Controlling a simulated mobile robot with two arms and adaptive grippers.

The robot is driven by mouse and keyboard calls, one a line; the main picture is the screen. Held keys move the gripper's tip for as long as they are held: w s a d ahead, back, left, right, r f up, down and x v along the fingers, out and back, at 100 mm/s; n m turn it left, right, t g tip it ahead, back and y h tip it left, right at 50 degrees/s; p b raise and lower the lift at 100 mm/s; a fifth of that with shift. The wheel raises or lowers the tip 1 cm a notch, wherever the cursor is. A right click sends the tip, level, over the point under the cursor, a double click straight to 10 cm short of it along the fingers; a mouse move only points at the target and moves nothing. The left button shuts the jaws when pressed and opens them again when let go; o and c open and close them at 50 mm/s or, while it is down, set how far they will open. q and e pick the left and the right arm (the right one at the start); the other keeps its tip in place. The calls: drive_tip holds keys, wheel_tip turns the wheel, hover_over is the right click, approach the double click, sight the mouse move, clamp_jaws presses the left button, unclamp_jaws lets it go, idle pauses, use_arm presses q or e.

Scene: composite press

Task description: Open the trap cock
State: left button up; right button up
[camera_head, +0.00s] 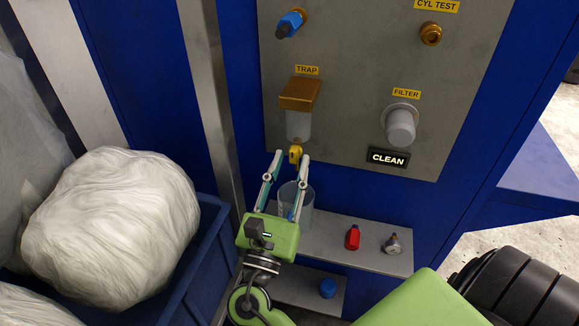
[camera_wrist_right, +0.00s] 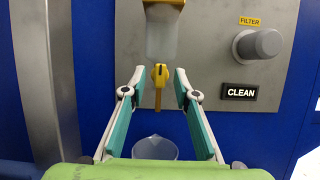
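The trap (camera_head: 300,95) is a brass-coloured block with a cloudy bowl under a yellow "TRAP" label on the grey panel. Its yellow cock (camera_head: 295,154) sits below the bowl. In the right wrist view the cock (camera_wrist_right: 159,75) has a narrow lever pointing down. My right gripper (camera_head: 292,156) is open, its fingertips on either side of the cock. In the wrist view the right gripper (camera_wrist_right: 159,74) shows a gap between each finger and the cock. My left gripper is not in view.
A clear beaker (camera_head: 299,204) stands on the grey shelf (camera_head: 340,246) below the trap, partly behind my fingers. A red part (camera_head: 352,237) and a small metal part (camera_head: 393,243) are to its right. The filter knob (camera_head: 400,126) and "CLEAN" sign (camera_head: 388,158) are right of the trap.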

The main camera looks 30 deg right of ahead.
drive_tip(key=v, duration=0.7)
drive_tip(key=shift+s+a, duration=0.15)
drive_tip(key=shift+a, duration=0.05)
drive_tip(key=shift+f, duration=0.15)
